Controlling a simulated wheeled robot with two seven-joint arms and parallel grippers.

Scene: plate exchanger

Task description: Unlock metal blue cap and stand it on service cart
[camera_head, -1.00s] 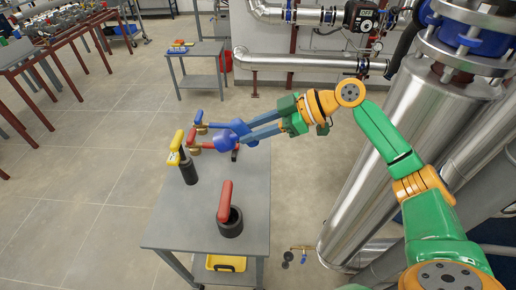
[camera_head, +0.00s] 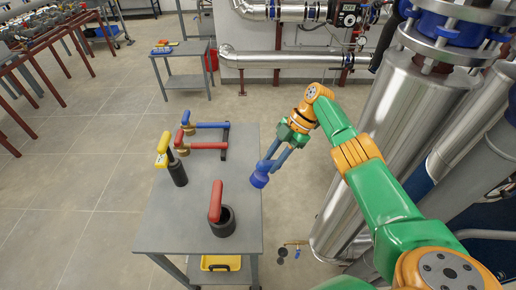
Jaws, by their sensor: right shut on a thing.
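My right gripper (camera_head: 266,170) reaches down and left from its green and orange arm, with its fingers shut on the blue cap (camera_head: 259,181). The cap is a short blue round piece at the fingertips, seen against the right edge of the grey service cart (camera_head: 175,230). I cannot tell whether it touches the cart top or hangs above it. The fingers hide part of the cap. My left gripper is not in view.
On the cart stand a black cylinder with a red handle (camera_head: 216,202), a black cylinder with a yellow top (camera_head: 177,172), and red and blue levers (camera_head: 208,146) at the back. A yellow bin (camera_head: 220,263) sits below. A large metal pipe (camera_head: 400,130) rises at the right.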

